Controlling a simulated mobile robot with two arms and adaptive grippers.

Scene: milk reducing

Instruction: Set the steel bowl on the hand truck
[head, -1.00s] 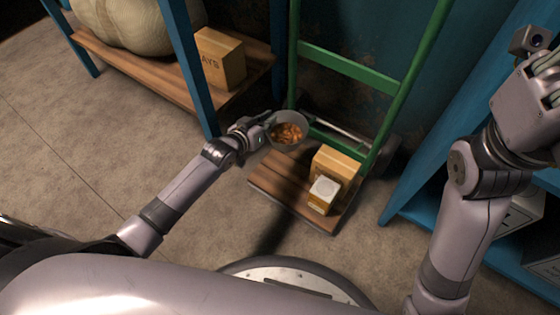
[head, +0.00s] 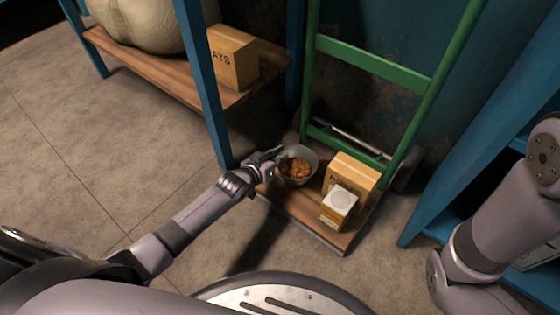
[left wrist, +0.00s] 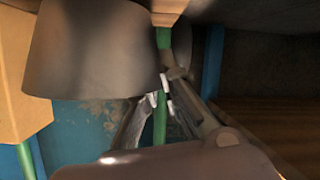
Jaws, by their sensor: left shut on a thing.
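The steel bowl (head: 311,156), with orange-brown pieces inside, is over the back left part of the hand truck's wooden platform (head: 297,206). I cannot tell whether its base touches the wood. My left gripper (head: 275,161) is shut on the bowl's left rim. In the left wrist view the bowl (left wrist: 90,50) hangs dark at the upper left, with the left gripper's fingertips (left wrist: 163,97) at its edge. The hand truck has a green frame (head: 375,65). My right gripper is out of view; only part of that arm shows.
A cardboard box (head: 352,172) and a smaller box with a pale round top (head: 338,208) stand on the platform, right of the bowl. A blue-posted shelf (head: 202,90) with a box (head: 233,58) and a large sack (head: 140,25) is left. Another blue shelf (head: 470,140) is right.

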